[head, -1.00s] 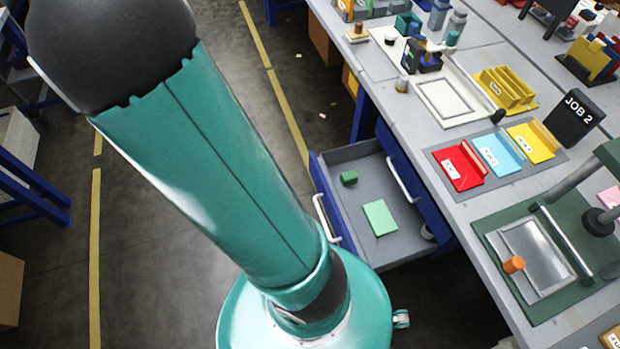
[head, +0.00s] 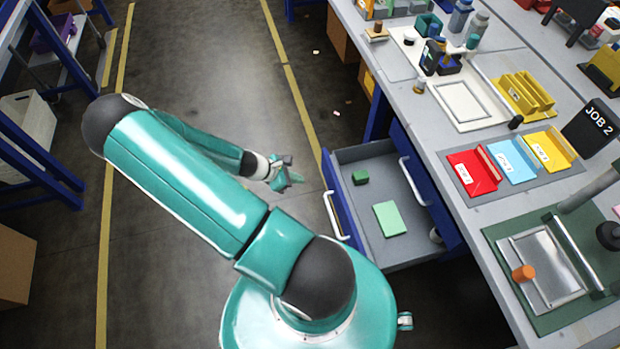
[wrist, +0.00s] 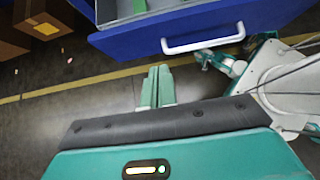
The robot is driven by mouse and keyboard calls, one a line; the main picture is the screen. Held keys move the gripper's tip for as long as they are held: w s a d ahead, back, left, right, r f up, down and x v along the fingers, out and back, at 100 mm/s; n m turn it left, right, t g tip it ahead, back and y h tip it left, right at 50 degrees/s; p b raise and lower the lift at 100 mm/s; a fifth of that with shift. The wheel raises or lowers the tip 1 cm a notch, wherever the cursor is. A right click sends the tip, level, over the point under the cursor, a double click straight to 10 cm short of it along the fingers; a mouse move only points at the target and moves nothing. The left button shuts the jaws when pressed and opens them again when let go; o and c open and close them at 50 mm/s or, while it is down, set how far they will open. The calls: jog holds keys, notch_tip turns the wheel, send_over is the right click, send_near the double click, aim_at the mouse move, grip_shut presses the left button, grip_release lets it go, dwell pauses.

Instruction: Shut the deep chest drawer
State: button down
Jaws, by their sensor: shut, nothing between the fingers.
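The deep chest drawer (head: 378,250) stands pulled out from under the bench, its blue front facing left with a white handle (head: 336,216). A green block (head: 360,177) and a light green pad (head: 389,219) lie inside it. My gripper (head: 292,180) is shut and empty, a little to the left of the drawer front and apart from it. In the wrist view, the shut fingers (wrist: 158,72) point toward the blue drawer front (wrist: 210,28), and its handle (wrist: 203,44) is to their upper right.
The bench (head: 420,130) runs along the right with coloured trays and a green-based press. Another drawer with a white handle (head: 411,181) is closed in the bench. The floor (head: 215,80) left of the drawer is clear, with yellow lines.

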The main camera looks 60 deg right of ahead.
aim_at(334, 183)
jog(key=x, duration=0.3)
jog(key=r+x, duration=0.1)
jog(key=x, duration=0.3)
jog(key=s+d+x, duration=0.1)
jog(key=x, duration=0.3)
jog(key=shift+r, duration=0.2)
jog(key=shift+s+d, duration=0.35)
jog(key=shift+s, duration=0.05)
jog(key=shift+d, duration=0.15)
